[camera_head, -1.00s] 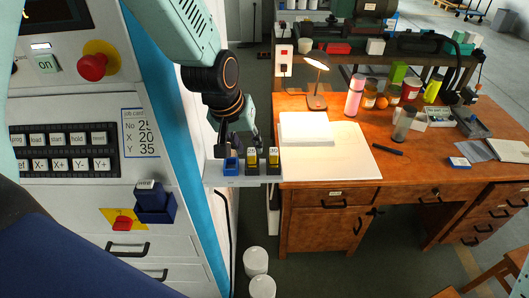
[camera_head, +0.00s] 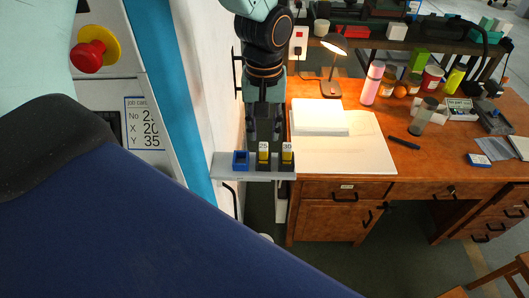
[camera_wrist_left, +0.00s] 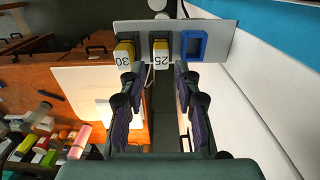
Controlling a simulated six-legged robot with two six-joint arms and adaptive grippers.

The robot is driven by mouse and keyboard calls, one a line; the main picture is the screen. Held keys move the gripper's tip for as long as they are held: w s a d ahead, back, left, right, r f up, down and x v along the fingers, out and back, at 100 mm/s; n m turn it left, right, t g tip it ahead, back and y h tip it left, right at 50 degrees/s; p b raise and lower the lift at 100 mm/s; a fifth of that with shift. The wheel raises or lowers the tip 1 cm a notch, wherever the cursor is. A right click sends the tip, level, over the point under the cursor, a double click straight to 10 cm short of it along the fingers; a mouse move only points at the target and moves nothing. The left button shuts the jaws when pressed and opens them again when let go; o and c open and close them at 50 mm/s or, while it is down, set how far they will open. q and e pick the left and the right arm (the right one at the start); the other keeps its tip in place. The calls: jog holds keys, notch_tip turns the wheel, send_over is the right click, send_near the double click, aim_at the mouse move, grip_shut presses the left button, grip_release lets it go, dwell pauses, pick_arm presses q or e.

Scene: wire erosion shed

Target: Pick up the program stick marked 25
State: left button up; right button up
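The program stick marked 25 (camera_head: 263,156) is yellow and black with a white label. It stands upright in the middle place of a small grey shelf (camera_head: 222,167). It also shows in the left wrist view (camera_wrist_left: 161,53). The stick marked 30 (camera_head: 287,158) stands to its right in the head view. An empty blue holder (camera_head: 240,160) is to its left. My left gripper (camera_wrist_left: 154,75) is open and points at the shelf, its fingertips apart on either side of the line to stick 25, with nothing held. Contact with the stick cannot be told. My right gripper is not in view.
A white machine panel with a red stop button (camera_head: 92,55) and a job card (camera_head: 143,122) is on the left. A wooden desk (camera_head: 330,175) with a lamp (camera_head: 334,45), white pad and several bottles is close on the right.

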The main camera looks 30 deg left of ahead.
aim_at(263, 146)
pick_arm(q)
notch_tip(263, 146, down, 6)
jog(key=shift+a+f+p, duration=0.15)
jog(key=shift+f+p, duration=0.05)
jog(key=shift+p, duration=0.45)
jog(key=shift+f, duration=0.2)
jog(key=shift+w+f, duration=0.1)
jog(key=shift+w, duration=0.1)
jog(key=shift+w+a+f, duration=0.1)
jog(key=shift+w, duration=0.1)
jog(key=c, duration=0.3)
jog(key=shift+s, duration=0.3)
grip_shut()
